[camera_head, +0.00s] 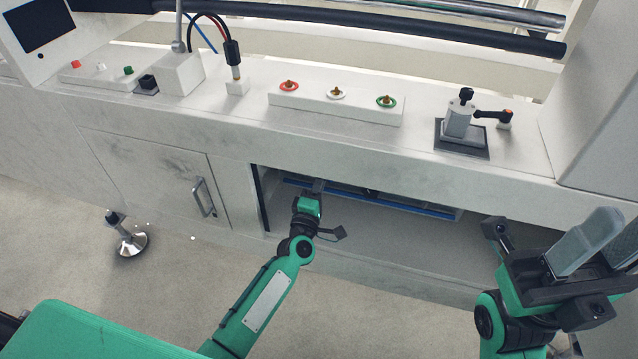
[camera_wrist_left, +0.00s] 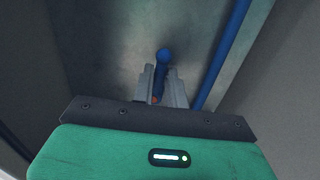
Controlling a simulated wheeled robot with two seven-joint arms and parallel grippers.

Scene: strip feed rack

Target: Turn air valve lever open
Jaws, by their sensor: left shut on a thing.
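The air valve lever (camera_wrist_left: 165,56) is blue with a rounded end in the left wrist view. My left gripper (camera_wrist_left: 161,86) is shut on it, one grey finger on each side, and the rounded end sticks out past the fingertips. A small orange-red spot shows low between the fingers. In the head view my left arm reaches into the open bay under the bench, and the lever and fingertips are hidden there. My right gripper (camera_head: 600,243) is open and empty at the right, in front of the bench.
A blue rail (camera_head: 370,200) runs along the bay's upper part, and a blue pipe (camera_wrist_left: 223,52) passes right of the lever. A closed cabinet door (camera_head: 150,175) is left of the bay. Coloured buttons (camera_head: 336,93) and a black-handled fixture (camera_head: 459,118) stand on the bench top.

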